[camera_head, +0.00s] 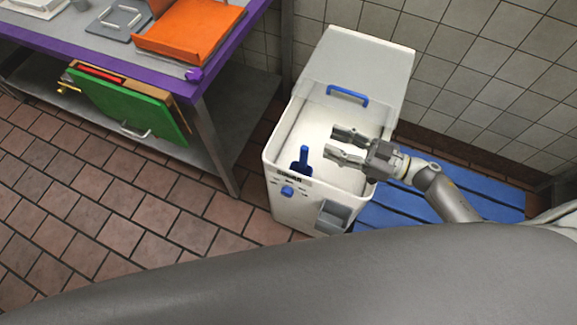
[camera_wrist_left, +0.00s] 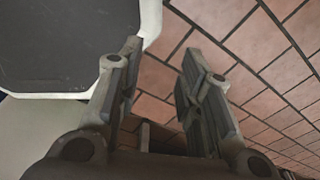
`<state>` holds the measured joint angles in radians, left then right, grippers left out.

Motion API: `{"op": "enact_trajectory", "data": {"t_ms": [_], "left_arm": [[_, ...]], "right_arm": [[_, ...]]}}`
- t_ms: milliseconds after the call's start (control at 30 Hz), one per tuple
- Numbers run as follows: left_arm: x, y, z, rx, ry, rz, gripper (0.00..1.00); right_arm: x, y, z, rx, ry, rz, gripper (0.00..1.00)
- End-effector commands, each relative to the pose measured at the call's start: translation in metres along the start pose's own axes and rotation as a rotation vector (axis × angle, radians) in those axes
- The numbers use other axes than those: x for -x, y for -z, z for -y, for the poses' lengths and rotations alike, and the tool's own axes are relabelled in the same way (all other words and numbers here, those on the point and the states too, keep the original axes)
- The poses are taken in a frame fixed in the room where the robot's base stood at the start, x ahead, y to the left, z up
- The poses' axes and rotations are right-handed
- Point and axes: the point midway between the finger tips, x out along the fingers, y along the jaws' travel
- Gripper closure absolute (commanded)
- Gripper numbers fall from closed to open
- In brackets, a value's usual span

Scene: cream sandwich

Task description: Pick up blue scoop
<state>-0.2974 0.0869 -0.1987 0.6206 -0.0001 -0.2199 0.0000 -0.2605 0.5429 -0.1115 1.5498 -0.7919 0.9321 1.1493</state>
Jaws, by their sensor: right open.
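The blue scoop (camera_head: 303,158) stands with its handle up inside the white bin (camera_head: 277,172), near the bin's front wall, in the head view. Its lower part is hidden by the bin's front rim. My right gripper (camera_head: 331,143) is over the bin, just right of the scoop handle. Its two fingers point left, apart and empty. My left gripper (camera_wrist_left: 157,68) shows only in the left wrist view. Its fingers are apart with nothing between them, above the tiled floor.
The bin's lid (camera_head: 368,68) is tilted open at the back, with a blue handle. A purple-edged table (camera_head: 215,75) with an orange tray (camera_head: 190,30) stands left, a green board (camera_head: 125,108) below it. A blue slatted pallet (camera_head: 400,205) lies under the bin. Red tiles (camera_head: 90,220) are clear at left.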

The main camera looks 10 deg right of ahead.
Motion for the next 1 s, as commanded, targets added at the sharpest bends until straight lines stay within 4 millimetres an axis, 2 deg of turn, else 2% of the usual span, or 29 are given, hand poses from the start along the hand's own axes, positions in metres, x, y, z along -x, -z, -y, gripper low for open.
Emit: {"op": "enact_trajectory", "data": {"t_ms": [33,167,400,600,767,1000], "left_arm": [[-0.011,-0.001,-0.001,0.001,-0.001,0.000,0.66],[-0.024,-0.002,-0.002,0.001,-0.001,0.000,0.66],[-0.049,-0.005,-0.015,0.005,-0.016,0.001,0.66],[-0.068,-0.008,-0.013,0.003,-0.014,0.002,0.66],[-0.072,-0.009,-0.010,0.002,-0.010,0.003,0.66],[-0.077,-0.009,-0.009,0.001,-0.009,0.003,0.66]], "right_arm": [[0.000,-0.011,0.000,0.000,0.000,0.000,0.60],[0.000,-0.024,0.000,0.000,-0.001,0.000,0.60],[0.000,-0.049,0.000,0.000,-0.001,0.000,0.60],[0.000,-0.069,0.000,0.000,-0.001,0.000,0.60],[-0.003,-0.072,0.000,0.001,0.000,-0.002,0.60],[-0.027,-0.072,0.000,0.002,0.000,-0.003,0.60]]}}
